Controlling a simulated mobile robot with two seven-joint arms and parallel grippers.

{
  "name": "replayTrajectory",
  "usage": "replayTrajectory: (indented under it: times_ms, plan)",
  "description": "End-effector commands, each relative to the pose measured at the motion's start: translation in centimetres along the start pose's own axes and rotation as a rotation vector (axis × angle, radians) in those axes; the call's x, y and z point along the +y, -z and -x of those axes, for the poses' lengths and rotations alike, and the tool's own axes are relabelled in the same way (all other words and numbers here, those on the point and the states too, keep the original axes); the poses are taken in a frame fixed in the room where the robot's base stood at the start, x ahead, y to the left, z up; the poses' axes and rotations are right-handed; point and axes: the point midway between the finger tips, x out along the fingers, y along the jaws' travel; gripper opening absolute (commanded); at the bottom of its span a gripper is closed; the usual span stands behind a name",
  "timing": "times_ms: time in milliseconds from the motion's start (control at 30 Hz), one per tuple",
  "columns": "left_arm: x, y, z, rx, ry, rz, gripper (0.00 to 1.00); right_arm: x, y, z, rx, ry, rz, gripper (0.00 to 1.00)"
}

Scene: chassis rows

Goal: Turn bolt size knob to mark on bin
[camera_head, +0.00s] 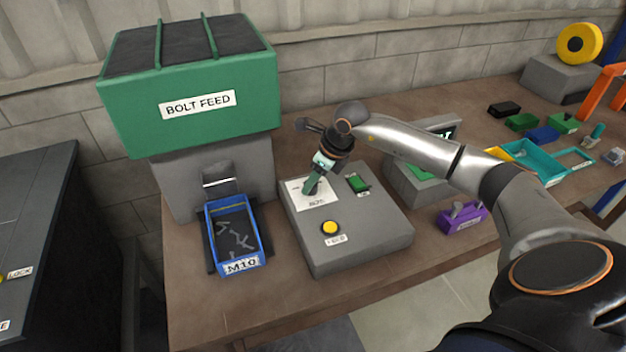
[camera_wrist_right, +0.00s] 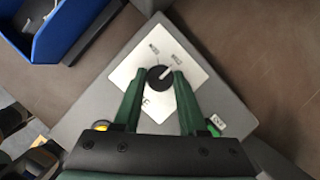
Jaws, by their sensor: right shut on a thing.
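My right gripper (camera_head: 313,186) points down at the white dial plate on the grey control box. In the right wrist view its two green fingers (camera_wrist_right: 154,82) are shut on the round black bolt size knob (camera_wrist_right: 158,84), one on each side. The knob's pale pointer is directed to the upper right, toward one of the small printed marks on the plate (camera_wrist_right: 133,81). The marks are too small to read. A blue bin (camera_head: 209,233) with loose bolts stands left of the box, its front label (camera_head: 241,265) reading M10. My left gripper is out of view.
The control box (camera_head: 370,237) also carries a yellow button (camera_head: 330,227) and a green switch (camera_head: 358,184). The green bolt feed hopper (camera_head: 255,107) stands behind the bin. A purple object (camera_head: 462,219) and teal trays lie to the right.

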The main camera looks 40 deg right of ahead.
Motion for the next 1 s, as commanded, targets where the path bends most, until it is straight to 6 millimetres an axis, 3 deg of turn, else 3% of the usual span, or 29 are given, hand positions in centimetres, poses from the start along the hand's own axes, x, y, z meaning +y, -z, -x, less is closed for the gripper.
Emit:
replayTrajectory:
  times_ms: [167, 633, 1000]
  plan:
    - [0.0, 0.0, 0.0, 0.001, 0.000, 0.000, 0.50, 0.0, 0.0, 0.0, 0.000, 0.000, 0.000, 0.00]
    - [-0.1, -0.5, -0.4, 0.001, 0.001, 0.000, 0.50, -0.1, 0.0, -0.1, -0.001, -0.020, 0.050, 0.00]
    - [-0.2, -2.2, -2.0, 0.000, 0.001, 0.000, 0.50, -0.3, 0.0, -0.2, -0.003, -0.123, 0.300, 0.00]
